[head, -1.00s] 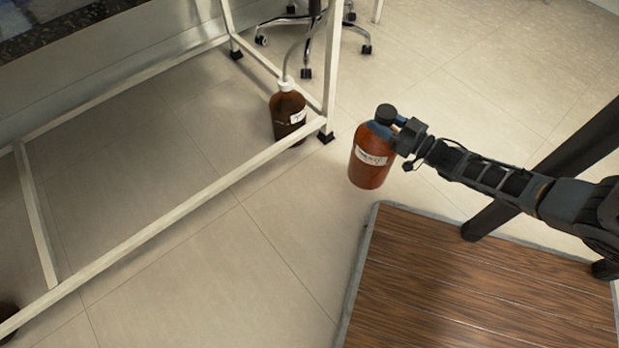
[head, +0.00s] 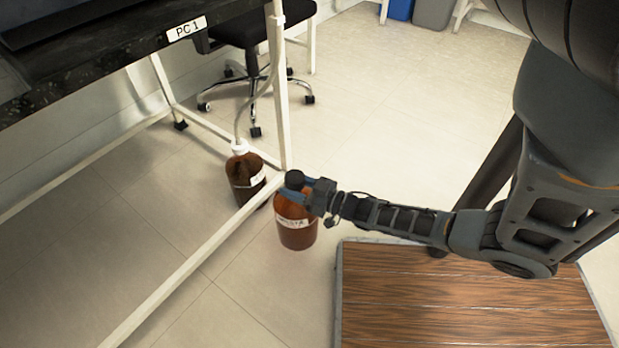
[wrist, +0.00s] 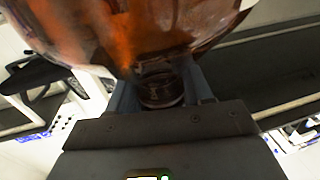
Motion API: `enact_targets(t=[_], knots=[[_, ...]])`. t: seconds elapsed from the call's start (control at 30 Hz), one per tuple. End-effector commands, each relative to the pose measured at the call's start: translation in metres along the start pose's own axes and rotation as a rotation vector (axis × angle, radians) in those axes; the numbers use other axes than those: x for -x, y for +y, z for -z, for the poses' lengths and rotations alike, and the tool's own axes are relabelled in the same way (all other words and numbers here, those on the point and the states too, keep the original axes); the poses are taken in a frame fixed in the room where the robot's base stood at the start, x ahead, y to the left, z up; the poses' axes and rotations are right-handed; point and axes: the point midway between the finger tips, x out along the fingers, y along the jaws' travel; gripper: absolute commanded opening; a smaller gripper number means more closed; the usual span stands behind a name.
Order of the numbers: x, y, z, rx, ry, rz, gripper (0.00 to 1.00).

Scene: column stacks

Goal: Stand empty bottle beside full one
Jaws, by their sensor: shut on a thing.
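My gripper (head: 312,192) is shut on a brown bottle (head: 296,232) with a black cap and a white label, gripped near its neck. The held bottle also fills the top of the wrist view (wrist: 130,30). Another brown bottle (head: 243,184) with a white cap and a tube running up from it stands on the floor under the bench, to the left and behind the held one. The two bottles look apart, with the white bench frame between them in the picture. I cannot tell whether the held bottle touches the floor.
The white bench frame (head: 205,250) has a low rail and a leg (head: 281,95) close to both bottles. A black office chair (head: 250,45) stands behind. My wood-topped base is at the lower right. The tiled floor (head: 390,110) is open behind the held bottle.

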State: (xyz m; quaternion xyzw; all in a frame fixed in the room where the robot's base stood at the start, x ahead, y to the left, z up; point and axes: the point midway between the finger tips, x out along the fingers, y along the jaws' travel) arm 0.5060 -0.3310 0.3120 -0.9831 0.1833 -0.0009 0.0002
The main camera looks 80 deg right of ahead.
Motion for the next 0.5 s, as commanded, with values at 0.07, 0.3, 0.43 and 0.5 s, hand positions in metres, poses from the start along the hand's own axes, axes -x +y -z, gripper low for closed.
enact_targets(t=[0.07, 0.3, 0.43, 0.5], knots=[[-0.007, -0.007, -0.006, -0.001, 0.006, -0.001, 0.0], [-0.014, -0.017, -0.013, 0.0, 0.004, -0.001, 0.0], [-0.015, -0.017, -0.024, 0.0, 0.004, -0.001, 0.0], [-0.014, -0.017, -0.033, 0.0, 0.003, -0.001, 0.0]])
